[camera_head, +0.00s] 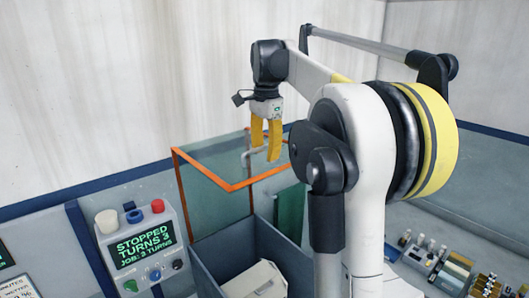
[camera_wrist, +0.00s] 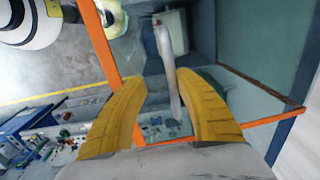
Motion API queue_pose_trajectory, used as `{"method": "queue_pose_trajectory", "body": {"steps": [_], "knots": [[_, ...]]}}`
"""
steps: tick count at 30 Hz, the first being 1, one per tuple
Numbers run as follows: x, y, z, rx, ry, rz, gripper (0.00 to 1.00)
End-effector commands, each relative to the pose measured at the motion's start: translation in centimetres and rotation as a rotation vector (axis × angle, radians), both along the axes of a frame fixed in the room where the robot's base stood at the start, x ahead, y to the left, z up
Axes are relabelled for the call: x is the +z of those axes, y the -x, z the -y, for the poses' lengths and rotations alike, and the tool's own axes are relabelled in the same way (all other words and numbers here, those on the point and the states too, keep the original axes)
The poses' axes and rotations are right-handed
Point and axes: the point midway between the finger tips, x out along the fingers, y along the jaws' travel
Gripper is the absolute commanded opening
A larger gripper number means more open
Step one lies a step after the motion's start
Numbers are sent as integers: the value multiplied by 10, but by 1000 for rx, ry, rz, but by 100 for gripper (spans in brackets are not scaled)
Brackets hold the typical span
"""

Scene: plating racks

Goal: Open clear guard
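The clear guard (camera_head: 208,170) is a see-through box with orange edges, standing behind the blue-grey bin in the head view. Its orange edge also crosses the wrist view (camera_wrist: 99,40). A grey bent bar (camera_head: 247,158) shows beside the guard; in the wrist view a pale bar (camera_wrist: 168,70) lies between and beyond my fingers. My gripper (camera_head: 266,150) has yellow fingers pointing down over the guard's top edge. In the wrist view the fingers (camera_wrist: 162,105) are apart with nothing held. I cannot tell whether a finger touches the guard.
A control box (camera_head: 146,245) reads "STOPPED TURNS 3, JOB: 3 TURNS" at the left. A blue-grey bin (camera_head: 240,250) with a pale item stands in front. Small fittings (camera_head: 445,262) sit at the right. Above the guard, a bare wall (camera_head: 130,80) stands behind.

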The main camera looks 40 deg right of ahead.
Motion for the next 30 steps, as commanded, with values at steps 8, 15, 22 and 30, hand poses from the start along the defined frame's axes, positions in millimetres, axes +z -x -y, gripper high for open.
{"method": "queue_pose_trajectory", "body": {"steps": [8, 15, 22, 30], "knots": [[0, -1, 0, 1, 0, 1, 32], [27, 0, 0, 1, 0, 0, 32], [80, 0, 0, 0, 0, 0, 32], [115, 0, 0, 0, -1, -1, 32]]}}
